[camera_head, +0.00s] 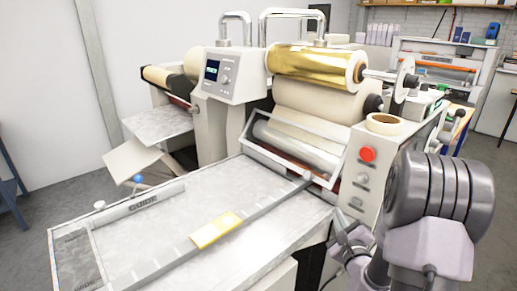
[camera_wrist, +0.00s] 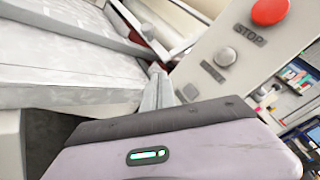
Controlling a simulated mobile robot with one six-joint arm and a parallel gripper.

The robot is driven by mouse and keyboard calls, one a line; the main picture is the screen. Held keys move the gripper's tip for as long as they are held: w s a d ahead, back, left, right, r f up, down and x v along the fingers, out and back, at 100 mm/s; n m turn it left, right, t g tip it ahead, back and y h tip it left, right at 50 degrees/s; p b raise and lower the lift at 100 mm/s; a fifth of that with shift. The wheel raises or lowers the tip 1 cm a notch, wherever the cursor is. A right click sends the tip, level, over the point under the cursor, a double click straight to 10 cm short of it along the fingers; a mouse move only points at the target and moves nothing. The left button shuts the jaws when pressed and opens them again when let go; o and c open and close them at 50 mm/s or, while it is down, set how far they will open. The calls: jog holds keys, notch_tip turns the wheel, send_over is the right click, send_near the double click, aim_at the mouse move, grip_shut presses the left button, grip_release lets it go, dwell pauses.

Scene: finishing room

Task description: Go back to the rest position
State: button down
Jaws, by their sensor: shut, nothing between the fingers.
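My gripper (camera_head: 345,238) is at the front right corner of the laminating machine's feed table (camera_head: 130,225), just below the control panel. Its fingers are closed together with nothing between them. In the wrist view, the shut fingers (camera_wrist: 157,88) point toward the gap between the table edge and the panel with the red stop button (camera_wrist: 270,11). My arm fills the lower right of the head view. I cannot tell whether the fingertips touch the machine.
The table also bears a white guide (camera_head: 143,203). A gold foil roll (camera_head: 312,66) and a tape roll (camera_head: 383,124) are on the machine. Clear floor (camera_head: 487,240) shows at right.

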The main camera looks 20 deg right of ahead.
jog(key=w+a+r+n+y, duration=0.1)
jog(key=a+r+n+y, duration=0.45)
jog(key=a, duration=0.55)
jog(key=w+a+r+n+y, duration=0.1)
jog(key=a+r+n+y, duration=0.5)
jog(key=a, duration=0.5)
jog(key=s+a+n+g+y, duration=0.6)
jog(key=s+a, duration=0.4)
jog(key=a, duration=0.5)
jog(key=s+a+f+n+g+h, duration=0.25)
jog(key=s+n+g+h, duration=0.3)
jog(key=s, duration=0.75)
jog(key=s+d+n+t+h, duration=0.1)
jog(key=s+d+n+h, duration=0.1)
jog(key=d+h, duration=0.2)
jog(key=d, duration=0.3)
jog(key=shift+s+d+r+n, duration=0.2)
jog(key=shift+s+r+n, duration=0.1)
jog(key=shift+n, duration=0.1)
